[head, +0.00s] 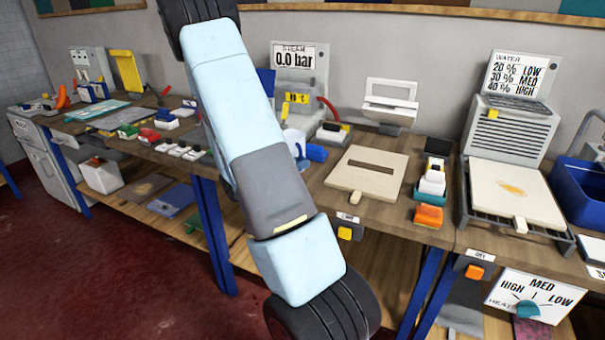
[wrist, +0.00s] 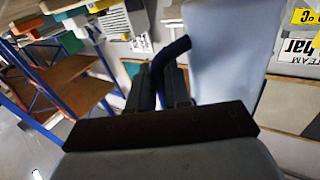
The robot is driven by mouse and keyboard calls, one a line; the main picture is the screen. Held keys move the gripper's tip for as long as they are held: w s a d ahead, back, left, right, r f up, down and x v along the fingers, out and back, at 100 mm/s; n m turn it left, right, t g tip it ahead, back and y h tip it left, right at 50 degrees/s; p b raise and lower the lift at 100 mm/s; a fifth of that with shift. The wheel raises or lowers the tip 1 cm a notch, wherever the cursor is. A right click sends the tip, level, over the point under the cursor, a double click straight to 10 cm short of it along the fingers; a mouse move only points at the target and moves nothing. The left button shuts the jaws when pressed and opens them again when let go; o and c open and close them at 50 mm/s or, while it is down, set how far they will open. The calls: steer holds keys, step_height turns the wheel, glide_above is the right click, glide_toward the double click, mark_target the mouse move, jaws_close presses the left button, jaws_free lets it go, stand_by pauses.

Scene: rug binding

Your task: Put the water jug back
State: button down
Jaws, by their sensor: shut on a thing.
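In the wrist view my gripper (wrist: 162,82) is shut on a dark blue curved handle (wrist: 170,52). The handle bends towards a large pale blue body (wrist: 228,55), which looks like the water jug; its base and rim are out of sight. In the head view my arm crosses the middle and hides my gripper. A pale rounded shape (head: 294,138) shows just right of the arm, by the pressure unit; I cannot tell if it is the jug.
The pressure unit (head: 299,62) reads 0.0 bar. Right of it are a beige board (head: 367,173), an orange block (head: 429,216), a heater with a tray (head: 515,195) and a blue bin (head: 585,195). Several small tools crowd the left bench. Shelves run below.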

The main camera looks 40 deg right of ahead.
steer(key=shift+w+d+f, duration=0.25)
steer(key=shift+d+f, duration=0.25)
steer(key=shift+f, duration=1.6)
steer(key=c, duration=1)
jaws_free()
steer(key=shift+f, duration=0.1)
steer(key=shift+c, duration=0.2)
